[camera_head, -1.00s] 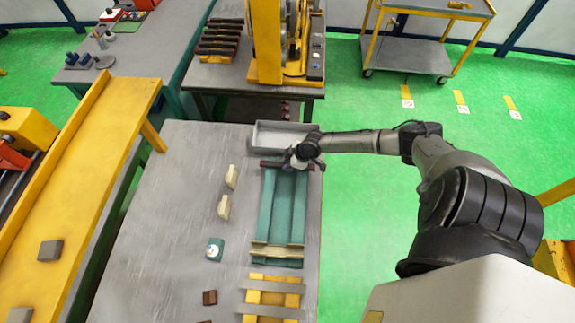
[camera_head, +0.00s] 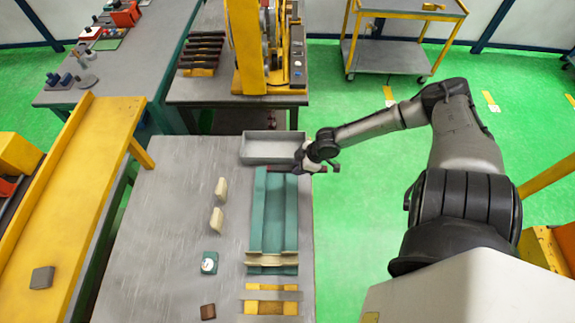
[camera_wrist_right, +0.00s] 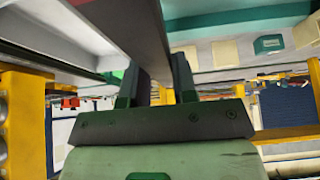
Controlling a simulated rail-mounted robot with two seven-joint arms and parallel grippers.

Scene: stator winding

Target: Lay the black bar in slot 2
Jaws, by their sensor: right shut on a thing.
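My right gripper (camera_head: 322,166) is at the far right corner of the teal slotted block (camera_head: 273,210), by the table's right edge. It is shut on a dark bar (camera_head: 285,169), whose left part reaches over the block's far end. In the right wrist view the bar (camera_wrist_right: 130,28) runs up to the left from between the fingers (camera_wrist_right: 158,82). The block has long channels running toward me; I see no slot numbers, so I cannot tell which is slot 2. A cream strip (camera_head: 272,259) crosses its near end. My left gripper is out of view.
A grey tray (camera_head: 272,158) stands just beyond the block. Two cream pieces (camera_head: 216,219) and a teal box (camera_head: 209,263) lie to its left. A yellow frame with grey strips (camera_head: 264,306) is nearer. A machine on another table (camera_head: 184,94) stands behind.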

